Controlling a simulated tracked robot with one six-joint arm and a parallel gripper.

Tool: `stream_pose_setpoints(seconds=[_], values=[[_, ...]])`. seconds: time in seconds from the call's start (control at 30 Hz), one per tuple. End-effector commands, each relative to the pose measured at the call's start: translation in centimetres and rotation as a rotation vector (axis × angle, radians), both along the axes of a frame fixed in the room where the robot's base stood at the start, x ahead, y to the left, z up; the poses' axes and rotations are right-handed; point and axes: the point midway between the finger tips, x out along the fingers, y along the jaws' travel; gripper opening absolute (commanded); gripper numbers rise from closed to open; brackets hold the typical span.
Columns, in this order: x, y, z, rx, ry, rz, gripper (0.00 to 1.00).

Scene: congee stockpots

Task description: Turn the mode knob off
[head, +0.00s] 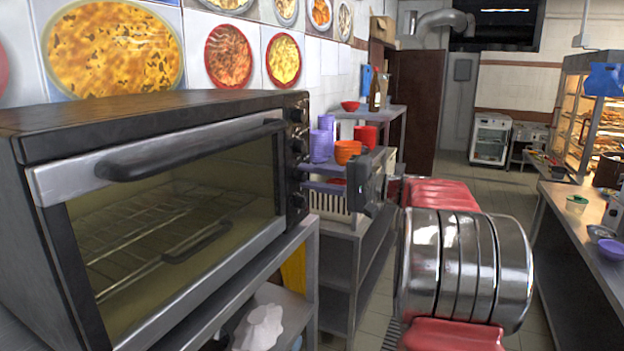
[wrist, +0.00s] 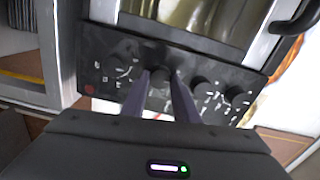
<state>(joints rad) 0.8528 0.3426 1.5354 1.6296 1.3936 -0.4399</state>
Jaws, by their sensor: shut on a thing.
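The toaster oven (head: 150,200) stands at the left in the head view, its glass door shut. In the head view my gripper's dark body (head: 370,182) is right of the panel.
A grey metal shelf (head: 340,232) with purple cups (head: 320,146), orange bowls (head: 347,151) and red cups (head: 366,136) stands just behind my gripper. A counter (head: 590,240) and a lit food display case (head: 595,110) are at the right. Tiled floor lies between.

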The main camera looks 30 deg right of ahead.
Motion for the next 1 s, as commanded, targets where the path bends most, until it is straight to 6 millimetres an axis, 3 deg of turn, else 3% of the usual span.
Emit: stream_pose_setpoints(seconds=[0.6, 0.63, 0.9, 1.0], values=[[0.0, 0.24, -0.55, -0.054, -0.023, 0.008, 0.04], [0.0, 0.23, -0.56, -0.054, -0.023, 0.008, 0.28], [0.0, 0.09, -0.32, -0.054, -0.027, 0.003, 0.46], [0.0, 0.06, -0.26, -0.054, -0.028, 0.002, 0.46]])
